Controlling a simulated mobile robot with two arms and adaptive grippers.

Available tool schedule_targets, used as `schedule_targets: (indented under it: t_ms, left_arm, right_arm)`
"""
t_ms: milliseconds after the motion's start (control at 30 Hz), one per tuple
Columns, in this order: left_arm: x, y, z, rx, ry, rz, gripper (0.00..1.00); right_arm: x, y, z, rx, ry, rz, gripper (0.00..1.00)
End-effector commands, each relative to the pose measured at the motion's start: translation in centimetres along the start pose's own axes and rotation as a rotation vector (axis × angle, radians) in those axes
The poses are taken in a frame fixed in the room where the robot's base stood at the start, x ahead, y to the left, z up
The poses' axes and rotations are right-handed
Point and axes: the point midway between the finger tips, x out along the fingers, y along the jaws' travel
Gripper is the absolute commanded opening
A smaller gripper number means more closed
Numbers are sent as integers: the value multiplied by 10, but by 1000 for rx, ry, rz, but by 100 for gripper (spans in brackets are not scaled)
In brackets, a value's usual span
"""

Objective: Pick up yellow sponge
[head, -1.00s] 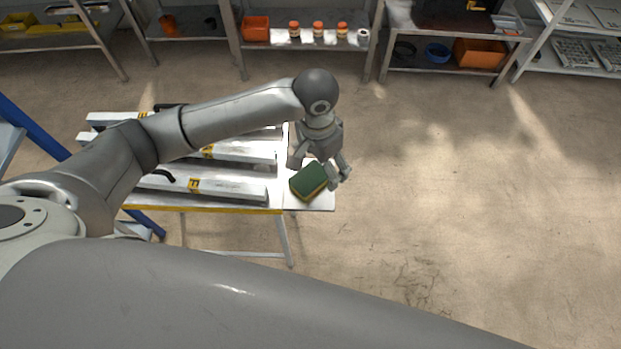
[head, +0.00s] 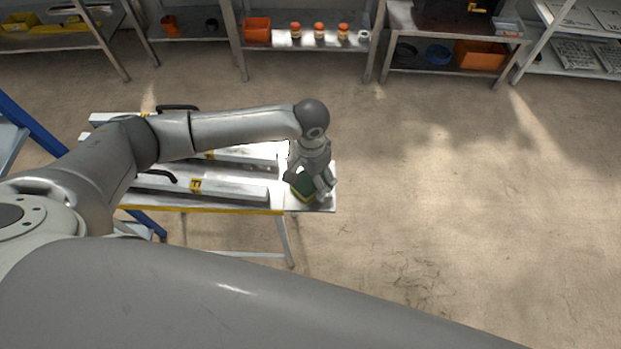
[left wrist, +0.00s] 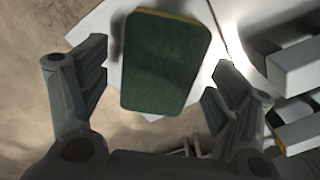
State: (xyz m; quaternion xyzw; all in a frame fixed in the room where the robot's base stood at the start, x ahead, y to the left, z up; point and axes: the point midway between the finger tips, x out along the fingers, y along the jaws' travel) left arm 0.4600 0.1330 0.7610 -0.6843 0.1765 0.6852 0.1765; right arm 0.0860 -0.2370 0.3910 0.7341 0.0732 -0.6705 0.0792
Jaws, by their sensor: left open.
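The sponge (head: 305,186) has a green top and a yellow layer below. It lies on the right end of the metal table (head: 325,203), partly hidden by my gripper in the head view. My left gripper (head: 311,186) is over the sponge, pointing down and open. In the left wrist view the sponge (left wrist: 165,62) lies ahead between the two spread fingers of the gripper (left wrist: 157,92). A gap shows between the sponge and the fingers on both sides. My right gripper is not in view.
Long metal bars (head: 230,191) with yellow labels lie on the table to the left of the sponge. Shelves with orange bins (head: 257,30) and several small jars (head: 319,31) stand at the back. The floor to the right is clear.

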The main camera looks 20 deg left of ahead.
Motion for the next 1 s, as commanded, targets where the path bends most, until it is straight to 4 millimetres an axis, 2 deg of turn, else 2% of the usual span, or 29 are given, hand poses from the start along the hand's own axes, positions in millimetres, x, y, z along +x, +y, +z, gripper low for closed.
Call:
schedule_targets:
  t_ms: [100,333,600,1000]
  left_arm:
    - [9,0,0,1,0,-1,83]
    - [10,0,0,2,2,-1,83]
    - [10,0,0,1,2,0,49]
    - [8,0,0,1,2,0,47]
  right_arm:
    - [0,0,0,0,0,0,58]
    - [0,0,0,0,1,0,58]
    - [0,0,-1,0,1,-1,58]
    - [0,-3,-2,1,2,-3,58]
